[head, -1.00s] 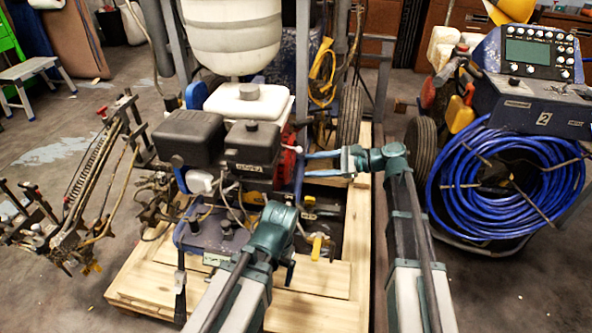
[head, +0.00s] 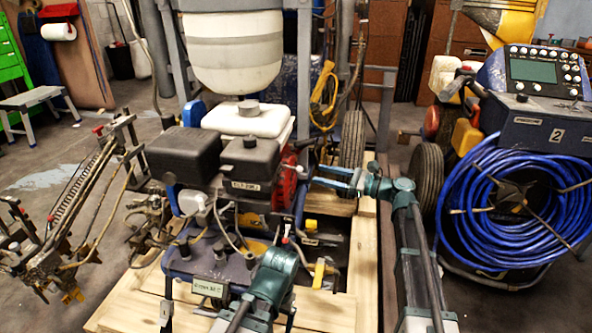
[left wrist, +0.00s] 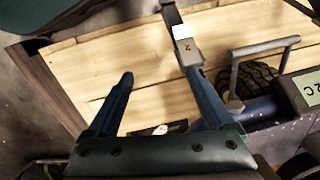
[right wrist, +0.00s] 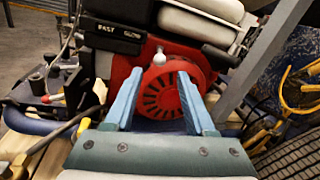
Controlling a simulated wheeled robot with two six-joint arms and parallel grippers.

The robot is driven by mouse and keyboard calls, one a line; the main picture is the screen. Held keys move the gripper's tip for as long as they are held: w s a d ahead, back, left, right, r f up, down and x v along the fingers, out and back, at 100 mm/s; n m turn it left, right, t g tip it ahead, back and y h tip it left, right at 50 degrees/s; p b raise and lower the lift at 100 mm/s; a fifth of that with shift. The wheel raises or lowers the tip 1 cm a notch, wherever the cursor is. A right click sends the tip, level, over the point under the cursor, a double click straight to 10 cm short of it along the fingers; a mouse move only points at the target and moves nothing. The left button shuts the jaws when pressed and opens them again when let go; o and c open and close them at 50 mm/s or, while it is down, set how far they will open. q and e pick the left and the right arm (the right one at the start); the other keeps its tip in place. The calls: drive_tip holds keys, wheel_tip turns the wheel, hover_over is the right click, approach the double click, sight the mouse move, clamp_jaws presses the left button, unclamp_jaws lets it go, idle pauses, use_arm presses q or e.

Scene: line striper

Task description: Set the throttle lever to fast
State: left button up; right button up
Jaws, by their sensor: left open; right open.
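The engine with a black box and a red round cover (right wrist: 172,92) fills the right wrist view. A black plate marked FAST and SLOW (right wrist: 112,36) sits on it; the label also shows small in the head view (head: 246,186). A pale round knob (right wrist: 158,58), which looks like the throttle lever's end, stands right of the plate; its setting I cannot tell. My right gripper (right wrist: 158,76) is open and empty, with the knob beyond and between its fingertips; in the head view it points at the engine's right side (head: 318,176). My left gripper (left wrist: 158,68) is open above the wooden pallet.
The wooden pallet (head: 330,313) carries the striper. A wheel (head: 428,178) and a cart with coiled blue hose (head: 475,215) stand right. A spring-loaded spray arm (head: 75,200) is at left.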

sight(296, 169)
drive_tip(key=x, duration=0.9)
drive_tip(key=shift+a, duration=0.15)
clamp_jaws()
idle(1.1)
